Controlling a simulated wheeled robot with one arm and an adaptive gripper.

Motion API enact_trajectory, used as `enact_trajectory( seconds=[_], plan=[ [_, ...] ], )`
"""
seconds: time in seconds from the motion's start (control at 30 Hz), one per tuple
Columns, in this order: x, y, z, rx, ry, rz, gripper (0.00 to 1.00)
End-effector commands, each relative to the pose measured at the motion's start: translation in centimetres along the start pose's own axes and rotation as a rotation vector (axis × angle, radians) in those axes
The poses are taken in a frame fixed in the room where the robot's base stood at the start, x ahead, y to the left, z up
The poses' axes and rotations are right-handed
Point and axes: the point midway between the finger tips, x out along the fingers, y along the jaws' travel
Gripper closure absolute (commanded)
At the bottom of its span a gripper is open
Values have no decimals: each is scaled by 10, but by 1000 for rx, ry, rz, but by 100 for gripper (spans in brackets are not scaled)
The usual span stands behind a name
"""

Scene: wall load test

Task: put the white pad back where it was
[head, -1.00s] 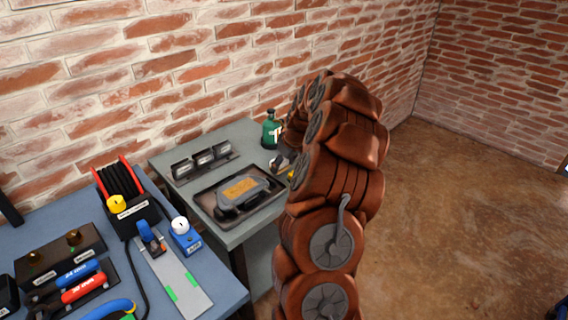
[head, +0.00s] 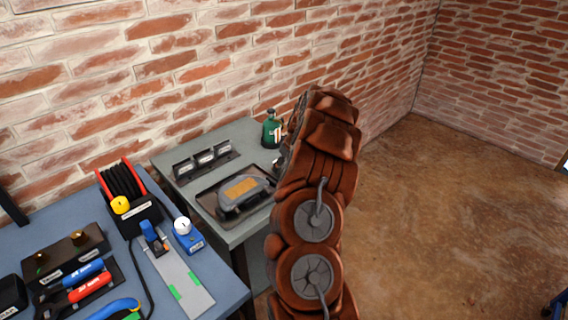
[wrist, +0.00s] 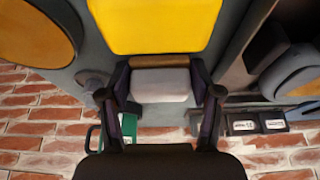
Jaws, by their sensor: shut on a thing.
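The white pad (wrist: 160,84), a pale block with a brown strip along one edge, is between the two fingers of my gripper (wrist: 160,98) in the wrist view. My gripper is shut on it. A yellow pad (wrist: 155,24) shows just beyond the brown strip; I cannot tell whether the two touch. An orange disc (wrist: 30,28) with a grey rim is at the left of the wrist view. In the head view my arm hides my gripper and the white pad.
A green bottle (head: 271,130) stands at the back of the grey table (head: 242,137). A dark tray (head: 208,203) holds a grey tool (head: 225,205) with an orange panel. A row of black labelled blocks (head: 205,160) lies near the wall. The blue bench (head: 160,294) at left is crowded.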

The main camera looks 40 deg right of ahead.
Motion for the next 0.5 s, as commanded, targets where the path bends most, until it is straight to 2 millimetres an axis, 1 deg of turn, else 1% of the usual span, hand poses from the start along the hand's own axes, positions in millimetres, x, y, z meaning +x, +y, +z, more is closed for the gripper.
enact_trajectory(
  seconds=[0.17, 0.3, 0.33, 0.5],
  plan=[
    [0, 0, 0, 0, 1, 0, 74],
    [3, 0, 1, 0, 1, 0, 74],
    [3, 0, 1, -1, 1, 0, 35],
    [2, 0, 1, 0, 0, 0, 18]
  ],
)
